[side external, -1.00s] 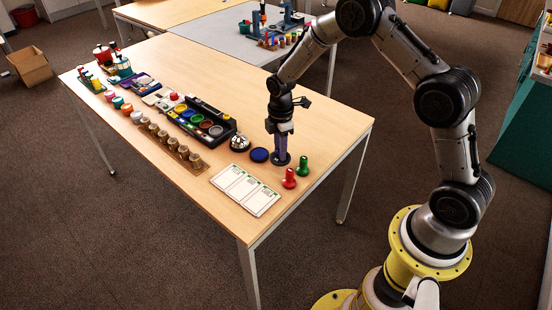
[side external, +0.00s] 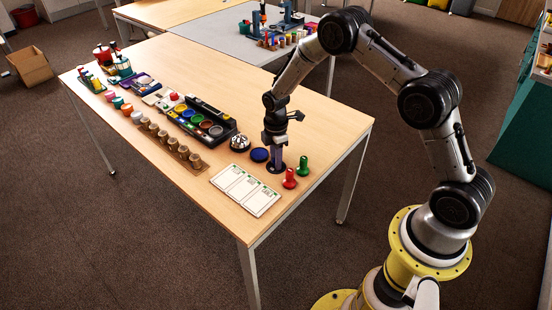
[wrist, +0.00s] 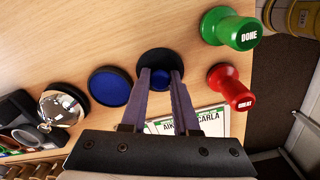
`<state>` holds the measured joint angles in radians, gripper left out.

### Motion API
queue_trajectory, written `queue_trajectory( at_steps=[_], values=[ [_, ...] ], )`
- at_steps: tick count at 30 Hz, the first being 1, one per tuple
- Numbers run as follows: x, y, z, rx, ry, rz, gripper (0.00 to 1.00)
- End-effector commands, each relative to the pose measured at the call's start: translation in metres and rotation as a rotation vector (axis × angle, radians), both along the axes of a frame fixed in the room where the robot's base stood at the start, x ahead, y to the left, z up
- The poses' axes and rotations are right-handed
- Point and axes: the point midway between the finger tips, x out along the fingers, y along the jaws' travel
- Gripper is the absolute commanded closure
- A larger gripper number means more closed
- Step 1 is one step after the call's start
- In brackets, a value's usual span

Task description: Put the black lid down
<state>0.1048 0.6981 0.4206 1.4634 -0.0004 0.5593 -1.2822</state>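The black lid (side external: 275,169) is a flat dark disc at the lower end of my gripper (side external: 277,158), at or just above the table top; whether it touches the wood I cannot tell. In the wrist view the lid (wrist: 152,57) lies at the fingertips of my gripper (wrist: 161,74). The two fingers stand either side of a small blue part at the lid's middle and appear closed on it. The fingers cover part of the lid's near side. A round blue disc with a dark rim (wrist: 110,86) lies flat just left of the lid, apart from it.
A red stamp (wrist: 231,90) and a green stamp (wrist: 230,30) stand close to the right. White cards (side external: 245,190) lie in front. A silver bell (side external: 239,143) and a black tray of coloured pots (side external: 205,124) stand left. The table behind the gripper is clear.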

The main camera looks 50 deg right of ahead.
Motion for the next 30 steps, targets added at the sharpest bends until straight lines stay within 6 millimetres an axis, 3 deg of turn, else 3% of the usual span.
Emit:
queue_trajectory(
  at_steps=[1, 4, 16, 20, 30],
  values=[
    [0.000, 0.000, 0.000, 0.000, 0.000, 0.000, 0.60],
    [0.000, 0.000, 0.000, 0.000, 0.001, 0.000, 0.42],
    [0.000, 0.000, 0.006, 0.000, 0.000, 0.000, 0.42],
    [0.001, 0.000, 0.024, 0.000, -0.003, 0.000, 0.42],
    [0.000, 0.000, 0.093, 0.000, -0.003, 0.000, 0.42]
  ],
)
